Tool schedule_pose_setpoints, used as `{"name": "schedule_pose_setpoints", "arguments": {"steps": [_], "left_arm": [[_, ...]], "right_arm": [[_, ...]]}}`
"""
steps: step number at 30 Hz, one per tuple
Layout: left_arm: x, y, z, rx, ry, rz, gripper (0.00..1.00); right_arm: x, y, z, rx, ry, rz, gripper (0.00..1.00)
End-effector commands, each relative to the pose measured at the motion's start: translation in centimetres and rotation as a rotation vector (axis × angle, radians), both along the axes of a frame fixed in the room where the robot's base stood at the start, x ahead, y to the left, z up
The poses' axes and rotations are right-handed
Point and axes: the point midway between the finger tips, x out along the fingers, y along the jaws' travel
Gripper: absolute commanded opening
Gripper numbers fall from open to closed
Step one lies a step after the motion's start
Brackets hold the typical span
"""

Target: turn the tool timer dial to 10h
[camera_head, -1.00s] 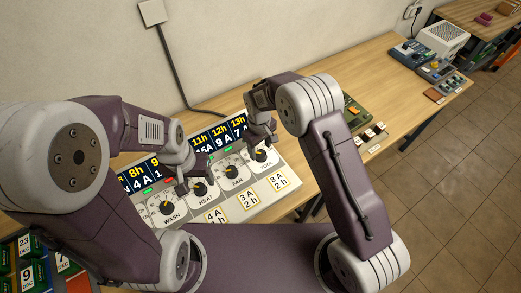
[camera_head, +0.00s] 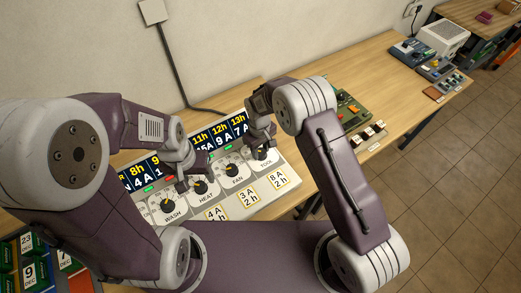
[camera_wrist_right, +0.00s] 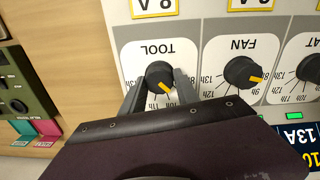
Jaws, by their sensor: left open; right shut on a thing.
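The tool timer dial (camera_wrist_right: 160,73) is a black knob with a yellow pointer, on the pale panel (camera_wrist_right: 135,32) under the upside-down label TOOL in the right wrist view. My right gripper (camera_wrist_right: 158,88) is shut on it, one finger on each side. The pointer slants to lower right, towards the 10h side of the scale; the numbers there are partly hidden by my wrist, so the exact reading is unclear. In the head view my right gripper (camera_head: 264,150) covers much of this dial. My left gripper (camera_head: 181,183) is open above the panel near the heat dial (camera_head: 200,187).
The fan dial (camera_wrist_right: 242,72) stands beside the tool dial, and the wash dial (camera_head: 168,206) is further left. A dark display strip with hour readings (camera_head: 220,132) runs behind the dials. A green device (camera_head: 352,108) stands right of my right arm. Bare wooden table (camera_head: 375,75) lies beyond.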

Motion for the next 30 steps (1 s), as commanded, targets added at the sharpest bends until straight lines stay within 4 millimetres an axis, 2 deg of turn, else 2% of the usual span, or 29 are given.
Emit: {"name": "schedule_pose_setpoints", "arguments": {"steps": [18,30], "left_arm": [[0.0,0.0,-0.86,0.0,0.0,0.0,0.59],[0.0,0.0,-0.99,0.0,0.0,0.0,0.59]], "right_arm": [[0.11,-0.03,0.06,0.0,-0.001,-0.38,0.0],[0.15,-0.04,0.13,0.0,-0.002,-0.475,0.0]]}}
